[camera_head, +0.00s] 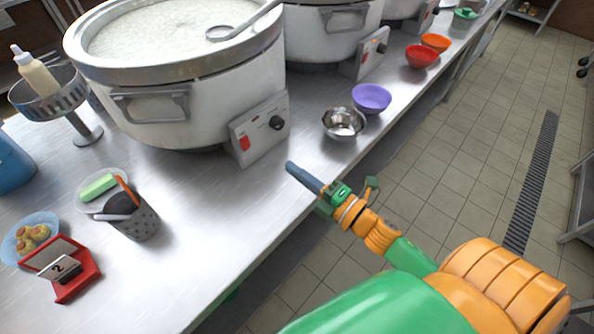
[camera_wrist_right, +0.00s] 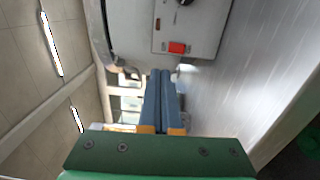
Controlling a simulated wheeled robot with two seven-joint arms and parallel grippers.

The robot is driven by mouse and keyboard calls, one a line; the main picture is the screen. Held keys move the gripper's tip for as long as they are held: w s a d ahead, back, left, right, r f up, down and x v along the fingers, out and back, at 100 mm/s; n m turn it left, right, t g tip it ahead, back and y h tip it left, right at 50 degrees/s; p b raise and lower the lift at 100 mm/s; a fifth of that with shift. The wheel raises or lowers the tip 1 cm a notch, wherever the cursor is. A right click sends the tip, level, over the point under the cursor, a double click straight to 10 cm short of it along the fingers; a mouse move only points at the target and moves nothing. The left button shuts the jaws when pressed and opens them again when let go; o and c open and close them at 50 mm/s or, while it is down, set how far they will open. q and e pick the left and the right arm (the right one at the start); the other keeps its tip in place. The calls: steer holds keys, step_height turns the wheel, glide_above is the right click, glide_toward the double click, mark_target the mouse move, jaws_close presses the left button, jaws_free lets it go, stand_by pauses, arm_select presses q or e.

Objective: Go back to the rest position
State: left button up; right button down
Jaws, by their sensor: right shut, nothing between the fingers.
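My right gripper (camera_head: 292,168) is shut and empty. It is near the front edge of the steel counter, in front of the control box of the near stockpot, and seems apart from it. In the right wrist view its two blue fingers (camera_wrist_right: 160,100) lie together with nothing between them. My orange and green right arm reaches in from the lower right in the head view. My left gripper is not in view.
A large white stockpot (camera_head: 195,105) of congee with a ladle stands on the steel counter (camera_head: 200,230). A metal bowl (camera_head: 343,123), a purple bowl (camera_head: 371,98) and a red bowl (camera_head: 421,56) line the counter edge. A perforated cup (camera_head: 138,222) stands left.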

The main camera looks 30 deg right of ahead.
steer(key=shift+w+f, duration=0.1)
steer(key=shift+w, duration=0.1)
steer(key=s+d+f+m+g+h, duration=0.35)
steer(key=f+m+g+h, duration=0.35)
steer(key=m, duration=0.7)
steer(key=s+a+f+m+g+y, duration=0.1)
steer(key=s+a+f+m+g, duration=0.2)
steer(key=s, duration=0.4)
steer(key=s+a+f+m+g, duration=0.2)
steer(key=s+f+m+g, duration=0.15)
steer(key=s, duration=0.25)
step_height(320, 180, down, 15)
steer(key=s+g, duration=0.1)
steer(key=s, duration=0.1)
steer(key=s+d+f+g, duration=0.1)
steer(key=s+d+f, duration=0.1)
steer(key=s+f, duration=0.9)
steer(key=shift+s+n+g, duration=0.35)
steer(key=shift+s+n, duration=0.1)
steer(key=shift+s, duration=0.35)
